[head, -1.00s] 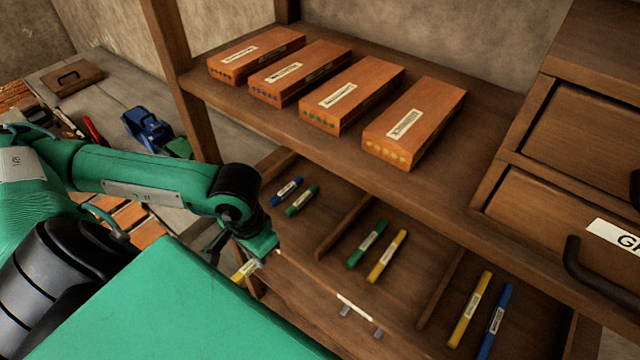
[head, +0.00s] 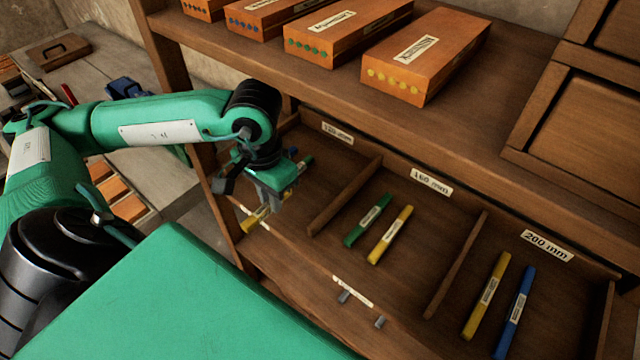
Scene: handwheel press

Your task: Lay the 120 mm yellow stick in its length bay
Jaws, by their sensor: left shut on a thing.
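My left gripper (head: 268,204) is shut on the yellow stick (head: 252,221). It holds the stick tilted at the front left edge of the 120 mm bay (head: 325,180); I cannot tell whether the stick touches anything. The bay's label (head: 338,132) shows on its back wall. A green stick (head: 307,161) and a blue stick (head: 292,152) lie in that bay, mostly hidden behind my gripper. My right gripper is not in view.
Low dividers (head: 346,196) part the bays. The 160 mm bay holds a green stick (head: 368,220) and another yellow stick (head: 390,235). The 200 mm bay holds a yellow (head: 486,296) and a blue stick (head: 513,312). A shelf with orange boxes (head: 425,55) overhangs behind.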

